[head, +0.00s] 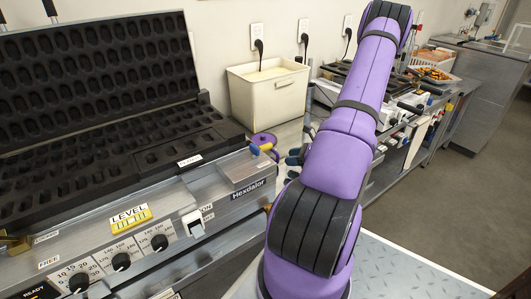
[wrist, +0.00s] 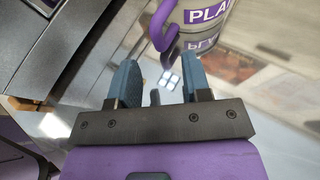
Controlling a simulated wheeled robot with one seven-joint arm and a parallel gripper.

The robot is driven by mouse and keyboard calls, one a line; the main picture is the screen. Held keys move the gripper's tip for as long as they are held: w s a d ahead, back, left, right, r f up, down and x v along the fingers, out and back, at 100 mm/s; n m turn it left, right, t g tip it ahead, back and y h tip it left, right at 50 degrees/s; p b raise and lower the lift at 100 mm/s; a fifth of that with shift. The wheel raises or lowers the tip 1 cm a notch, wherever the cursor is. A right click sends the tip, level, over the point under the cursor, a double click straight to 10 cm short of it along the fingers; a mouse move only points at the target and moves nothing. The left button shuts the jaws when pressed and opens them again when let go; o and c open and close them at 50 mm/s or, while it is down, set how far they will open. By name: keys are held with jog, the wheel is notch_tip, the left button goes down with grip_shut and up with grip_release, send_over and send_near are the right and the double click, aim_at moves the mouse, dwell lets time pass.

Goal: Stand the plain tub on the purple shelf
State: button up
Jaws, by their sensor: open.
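The plain tub (wrist: 207,16) shows at the top right of the wrist view. It has a purple label reading "PLA", cut off by the frame, and a curved purple handle at its left. It stands on a shiny steel top that mirrors it. In the head view, a round purple-rimmed thing (head: 264,139) behind the machine's corner appears to be this tub, partly hidden. My gripper (wrist: 160,78) is open and empty, with its blue fingers just short of the tub. In the head view the fingers (head: 294,158) show partly beside my arm. I cannot make out a purple shelf.
A black-moulded machine (head: 110,130) with knobs and an open lid fills the left. A cream bin (head: 268,95) stands behind the tub by the wall. Trays and tools crowd the counter (head: 420,105) beyond my arm. Grey floor (head: 475,175) is clear at the right.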

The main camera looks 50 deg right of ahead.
aim_at(281, 166)
jog(key=x, duration=0.4)
jog(key=shift+w+a+f, duration=0.2)
jog(key=shift+w+f, duration=0.05)
grip_shut()
